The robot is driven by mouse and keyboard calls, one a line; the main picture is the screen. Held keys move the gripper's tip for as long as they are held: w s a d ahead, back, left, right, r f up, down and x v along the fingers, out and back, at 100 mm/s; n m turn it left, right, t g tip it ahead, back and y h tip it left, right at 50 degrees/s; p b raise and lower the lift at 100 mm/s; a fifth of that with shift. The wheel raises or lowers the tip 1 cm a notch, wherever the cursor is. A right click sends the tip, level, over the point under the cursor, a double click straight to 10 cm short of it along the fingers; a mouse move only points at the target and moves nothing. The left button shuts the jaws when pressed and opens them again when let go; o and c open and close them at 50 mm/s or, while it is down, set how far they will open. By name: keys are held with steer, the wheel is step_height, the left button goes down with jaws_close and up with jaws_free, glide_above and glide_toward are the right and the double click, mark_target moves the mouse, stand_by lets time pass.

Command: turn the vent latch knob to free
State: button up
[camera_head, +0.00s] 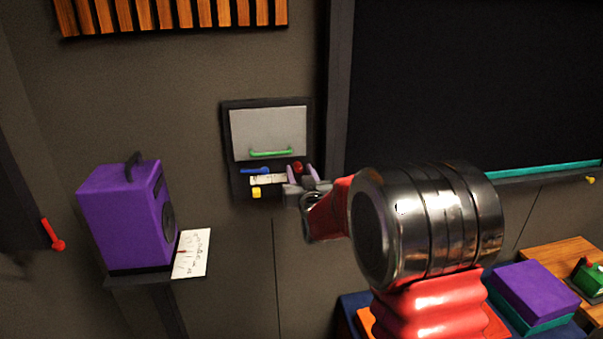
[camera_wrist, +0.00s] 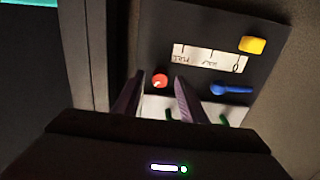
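The panel (camera_head: 236,186) is a dark plate on the wall with a grey flap (camera_head: 267,128) and green handle (camera_head: 270,153) above. A round red knob (camera_head: 298,167) sits at its right side; it shows a small white mark in the wrist view (camera_wrist: 160,80). A blue lever (camera_head: 255,171) is left of it in the head view. I cannot tell for certain which one is the vent latch. My gripper (camera_head: 301,174) is open, its purple fingers apart in the wrist view (camera_wrist: 159,80). The red knob shows between the fingertips; contact cannot be told.
A white label (camera_wrist: 210,58) and a yellow block (camera_wrist: 252,45) are on the panel. A dark upright frame (camera_head: 336,90) stands just right of the panel. A purple speaker (camera_head: 125,215) and a paper sheet (camera_head: 191,253) sit on a shelf at left.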

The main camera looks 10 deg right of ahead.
steer(key=shift+c, duration=0.5)
jaws_close()
steer(key=shift+d, duration=0.15)
